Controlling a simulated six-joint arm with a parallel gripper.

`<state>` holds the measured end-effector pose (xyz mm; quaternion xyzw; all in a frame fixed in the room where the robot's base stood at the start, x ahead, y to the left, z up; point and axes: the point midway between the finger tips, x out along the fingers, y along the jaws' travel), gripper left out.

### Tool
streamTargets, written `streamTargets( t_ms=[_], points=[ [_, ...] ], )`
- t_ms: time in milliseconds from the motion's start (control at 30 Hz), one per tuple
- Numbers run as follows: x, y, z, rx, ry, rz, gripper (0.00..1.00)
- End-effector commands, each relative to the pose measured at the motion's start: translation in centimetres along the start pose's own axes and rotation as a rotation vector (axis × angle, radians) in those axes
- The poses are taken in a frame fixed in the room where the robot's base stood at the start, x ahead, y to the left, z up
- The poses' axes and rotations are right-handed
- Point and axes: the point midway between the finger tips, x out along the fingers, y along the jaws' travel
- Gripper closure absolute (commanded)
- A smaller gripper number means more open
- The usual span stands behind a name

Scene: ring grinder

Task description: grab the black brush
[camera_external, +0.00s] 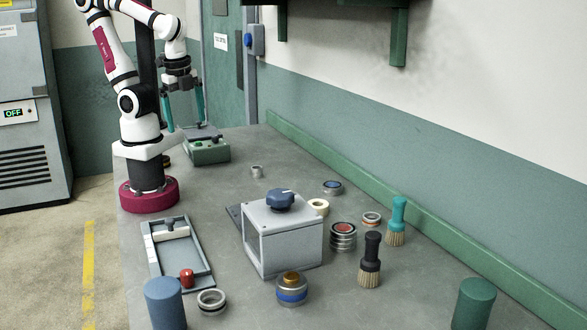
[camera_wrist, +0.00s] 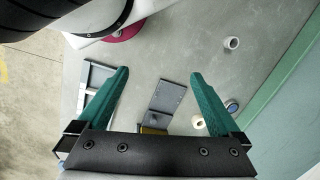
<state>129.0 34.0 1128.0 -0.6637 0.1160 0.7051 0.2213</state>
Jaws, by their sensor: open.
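The black brush (camera_external: 371,259) stands upright on the bench in the external view, bristles down, right of the grey machine. A teal brush (camera_external: 397,221) stands a little behind it to the right. My gripper (camera_external: 185,119) is raised at the far left end of the bench, well away from the black brush. In the wrist view my gripper (camera_wrist: 160,82) shows its two teal fingers spread wide with nothing between them. The black brush does not show in the wrist view.
The grey machine (camera_external: 283,240) with a blue knob stands mid-bench. Stacked rings (camera_external: 343,237) sit just left of the black brush. A blue-and-gold ring stack (camera_external: 292,289), a grey tray (camera_external: 190,262) and blue and green cylinders stand nearer the camera. A green ledge (camera_external: 420,226) runs along the wall.

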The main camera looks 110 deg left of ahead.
Motion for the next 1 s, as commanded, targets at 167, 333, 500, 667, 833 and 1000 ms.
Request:
streamTargets(
  t_ms=[167,333,500,667,833,1000],
  points=[
    [0.0,0.0,0.0,0.0,0.0,0.0,0.0],
    [0.0,0.0,0.0,0.0,0.0,0.0,0.0],
    [0.0,0.0,0.0,0.0,0.0,0.0,0.23],
    [0.0,0.0,0.0,0.0,0.0,0.0,0.31],
    [-0.1,0.1,-0.3,-0.012,0.005,0.013,0.31],
    [-2.0,3.8,-10.4,-0.399,0.096,0.372,0.31]
  ],
)
